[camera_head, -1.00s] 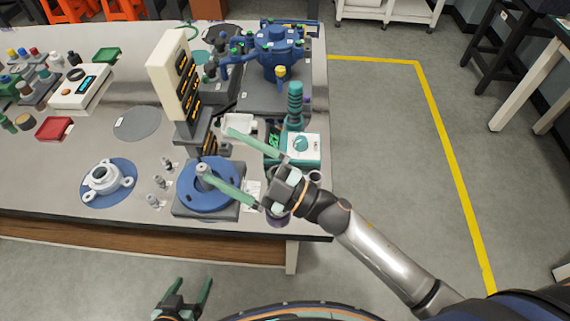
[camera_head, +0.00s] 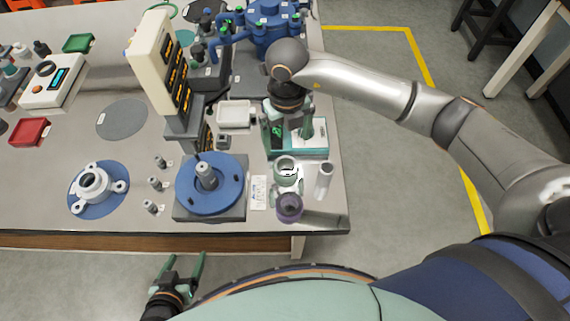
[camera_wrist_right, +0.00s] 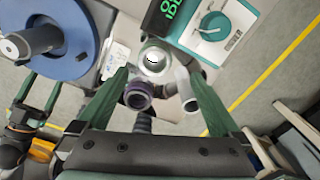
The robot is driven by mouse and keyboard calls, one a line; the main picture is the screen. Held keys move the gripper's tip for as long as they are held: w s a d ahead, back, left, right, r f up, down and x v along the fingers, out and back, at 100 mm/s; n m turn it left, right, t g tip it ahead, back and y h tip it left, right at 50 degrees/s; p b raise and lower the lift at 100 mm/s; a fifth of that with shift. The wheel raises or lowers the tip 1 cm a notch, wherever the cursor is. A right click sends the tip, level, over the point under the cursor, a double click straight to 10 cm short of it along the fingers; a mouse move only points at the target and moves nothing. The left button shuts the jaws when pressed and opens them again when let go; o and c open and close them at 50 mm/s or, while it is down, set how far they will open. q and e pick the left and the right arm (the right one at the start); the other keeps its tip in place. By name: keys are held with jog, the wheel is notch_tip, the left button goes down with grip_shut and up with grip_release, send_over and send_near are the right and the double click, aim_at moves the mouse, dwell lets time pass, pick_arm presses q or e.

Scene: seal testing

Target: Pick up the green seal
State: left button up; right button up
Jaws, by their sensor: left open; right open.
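A pale green ring-shaped seal (camera_head: 286,167) stands near the table's front right corner. It shows in the right wrist view (camera_wrist_right: 153,61) as a ring with a bright centre. A purple seal (camera_head: 289,208) is just in front of it, and a pale grey cylinder (camera_head: 324,180) is to its right. My right gripper (camera_head: 290,138) points down behind the seals, partly hidden by its own wrist. In the right wrist view its open fingers (camera_wrist_right: 158,76) are apart, with the green seal in line with the gap. My left gripper (camera_head: 184,272) is open and empty before the table's front edge.
A teal-and-white device (camera_head: 312,153) with a green display is close to my right gripper. A blue disc fixture (camera_head: 208,183) with a central post stands left of the seals. A tall cream display unit (camera_head: 158,62) and a blue machine (camera_head: 268,24) stand behind.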

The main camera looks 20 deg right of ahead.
send_over(286, 172)
jog(key=w, duration=0.1)
jog(key=f, duration=0.4)
jog(key=shift+d+f, duration=0.2)
jog(key=shift+f, duration=0.05)
jog(key=f, duration=0.2)
jog(key=s+f, duration=0.1)
jog(key=f, duration=0.1)
jog(key=shift+a+f+p, duration=0.1)
jog(key=shift+a+p, duration=0.15)
jog(key=shift+p, duration=0.05)
jog(key=shift+f, duration=0.55)
jog(key=shift+r, duration=0.1)
jog(key=c, duration=1.5)
jog(key=shift+r, duration=0.1)
